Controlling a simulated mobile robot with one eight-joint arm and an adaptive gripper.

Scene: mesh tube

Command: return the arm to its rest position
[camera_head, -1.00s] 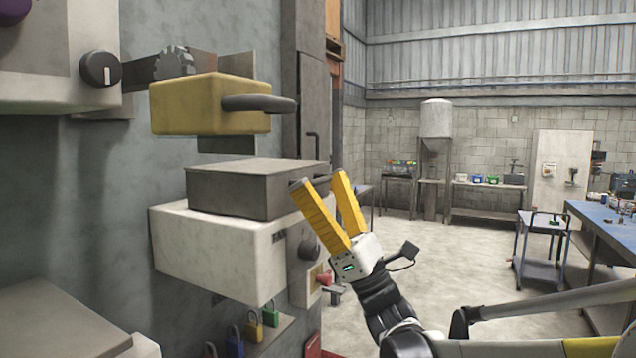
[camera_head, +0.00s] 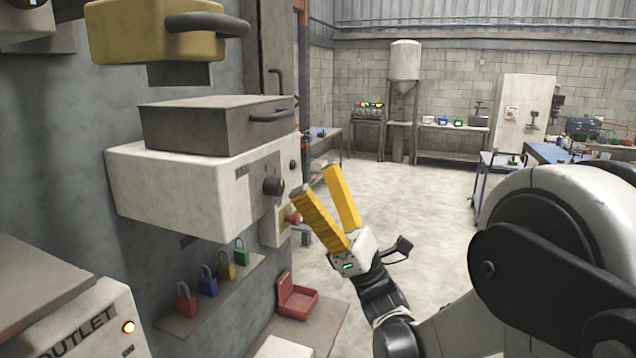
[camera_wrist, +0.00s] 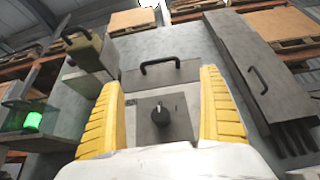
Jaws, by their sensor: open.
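My gripper (camera_head: 326,178) has two yellow fingers, spread apart with nothing between them. In the head view it is in the middle, to the right of a white wall box (camera_head: 180,190) with a black knob (camera_head: 273,187), and apart from it. In the wrist view the open fingers (camera_wrist: 162,95) frame a dark knob (camera_wrist: 161,115) on a grey plate, with a black handle (camera_wrist: 160,66) above it. My arm reaches in from the lower right, and its white shoulder covers the right side of the head view.
A grey lidded box (camera_head: 200,125) sits on the white box, below a yellow block (camera_head: 150,30). Several coloured padlocks (camera_head: 207,282) stand on a shelf, near an open red case (camera_head: 297,298). Open floor (camera_head: 430,190) lies behind the arm, before workbenches.

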